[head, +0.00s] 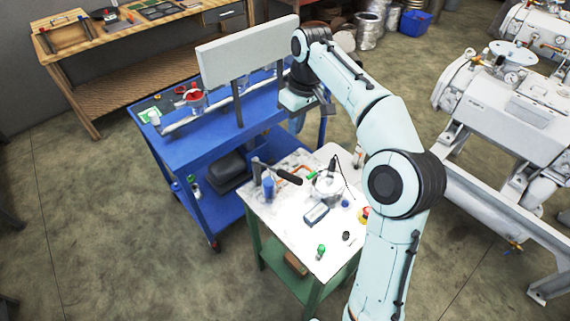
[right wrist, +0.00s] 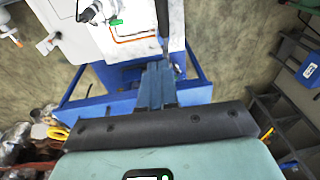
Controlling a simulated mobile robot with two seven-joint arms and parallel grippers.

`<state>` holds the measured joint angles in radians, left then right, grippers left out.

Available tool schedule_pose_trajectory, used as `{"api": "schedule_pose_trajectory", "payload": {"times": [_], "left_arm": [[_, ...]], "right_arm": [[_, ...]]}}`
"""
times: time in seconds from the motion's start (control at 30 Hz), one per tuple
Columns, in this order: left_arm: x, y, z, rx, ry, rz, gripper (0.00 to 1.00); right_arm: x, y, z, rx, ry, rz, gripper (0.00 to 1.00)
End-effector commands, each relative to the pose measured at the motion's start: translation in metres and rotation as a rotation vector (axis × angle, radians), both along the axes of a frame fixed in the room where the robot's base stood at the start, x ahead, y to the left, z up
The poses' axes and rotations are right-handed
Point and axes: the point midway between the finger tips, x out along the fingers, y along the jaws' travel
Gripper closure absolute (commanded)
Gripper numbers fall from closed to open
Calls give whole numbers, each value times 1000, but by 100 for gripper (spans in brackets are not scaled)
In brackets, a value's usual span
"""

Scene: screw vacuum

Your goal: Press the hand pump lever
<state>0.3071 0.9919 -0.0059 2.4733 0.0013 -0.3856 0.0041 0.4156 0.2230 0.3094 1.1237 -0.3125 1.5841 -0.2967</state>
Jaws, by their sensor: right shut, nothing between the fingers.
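A black handle (head: 289,177), which looks like the hand pump lever, slants over the back edge of a small white-topped table (head: 290,222). In the right wrist view a dark rod-like handle (right wrist: 162,18) shows just beyond my fingertips; contact cannot be told. My right gripper (head: 297,122) points down above the gap between the blue cart and the white table, behind and above the handle. Its fingers (right wrist: 157,70) are closed together and empty. The pump's body is not clearly made out. My left gripper is not in view.
The blue cart (head: 178,150) behind carries a grey panel (head: 246,52) on posts. White machines (head: 510,100) stand at the right. Floor at left is clear.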

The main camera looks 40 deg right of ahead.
Motion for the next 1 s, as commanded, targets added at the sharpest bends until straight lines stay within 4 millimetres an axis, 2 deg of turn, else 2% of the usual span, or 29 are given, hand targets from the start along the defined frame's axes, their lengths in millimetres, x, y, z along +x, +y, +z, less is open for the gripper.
{"api": "schedule_pose_trajectory", "payload": {"times": [0.33, 0.47, 0.57, 0.8, 1.0], "left_arm": [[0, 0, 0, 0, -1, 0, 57], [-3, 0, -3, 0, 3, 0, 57], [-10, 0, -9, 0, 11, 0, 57], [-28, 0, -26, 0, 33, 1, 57], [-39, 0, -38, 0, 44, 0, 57]], "right_arm": [[0, -1, 0, 3, -1, -15, 100], [0, 0, -7, 3, 1, -15, 100], [0, 0, -21, 3, 5, -14, 100], [5, 5, -73, 4, 8, -12, 100], [6, 8, -110, 2, 4, -14, 100]]}}
